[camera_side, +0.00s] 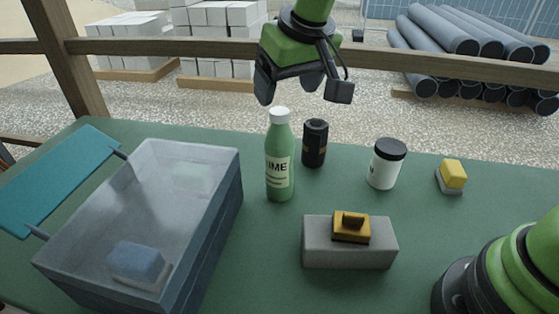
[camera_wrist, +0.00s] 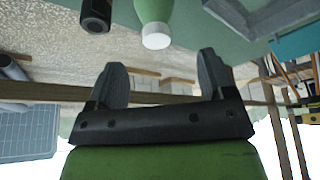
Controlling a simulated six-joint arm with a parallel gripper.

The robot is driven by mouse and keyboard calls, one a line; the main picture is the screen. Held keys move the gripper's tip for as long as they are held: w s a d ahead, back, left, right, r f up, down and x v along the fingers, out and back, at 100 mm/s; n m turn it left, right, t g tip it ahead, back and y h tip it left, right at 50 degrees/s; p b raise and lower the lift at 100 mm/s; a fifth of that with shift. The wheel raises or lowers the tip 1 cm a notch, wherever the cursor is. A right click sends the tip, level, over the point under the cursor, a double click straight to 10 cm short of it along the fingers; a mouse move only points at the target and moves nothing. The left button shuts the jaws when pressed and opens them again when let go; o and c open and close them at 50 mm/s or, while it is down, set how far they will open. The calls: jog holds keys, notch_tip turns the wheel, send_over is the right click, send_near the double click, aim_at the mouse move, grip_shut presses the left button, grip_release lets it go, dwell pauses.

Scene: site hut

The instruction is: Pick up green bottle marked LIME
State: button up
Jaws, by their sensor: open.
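The green bottle (camera_side: 279,160) stands upright on the green table, with a white cap and a pale label on which "IME" can be read. In the wrist view the bottle (camera_wrist: 154,14) shows at the top, its white cap toward my gripper. My gripper (camera_side: 289,92) is above the table, over the bottle's cap and apart from it. In the wrist view my gripper (camera_wrist: 161,75) has its two dark fingers spread with nothing between them.
A black cylinder (camera_side: 315,143) stands close right of the bottle. A clear-topped bin (camera_side: 215,215) is at left. A white jar with black lid (camera_side: 386,165), a yellow-and-grey block (camera_side: 452,176) and a grey block (camera_side: 345,255) with a yellow piece (camera_side: 351,230) on top are at right.

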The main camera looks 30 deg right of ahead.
aim_at(281, 112)
jog(key=x, duration=0.8)
jog(key=shift+d+f, duration=0.2)
jog(key=shift+d, duration=0.05)
jog(key=c, duration=1.2)
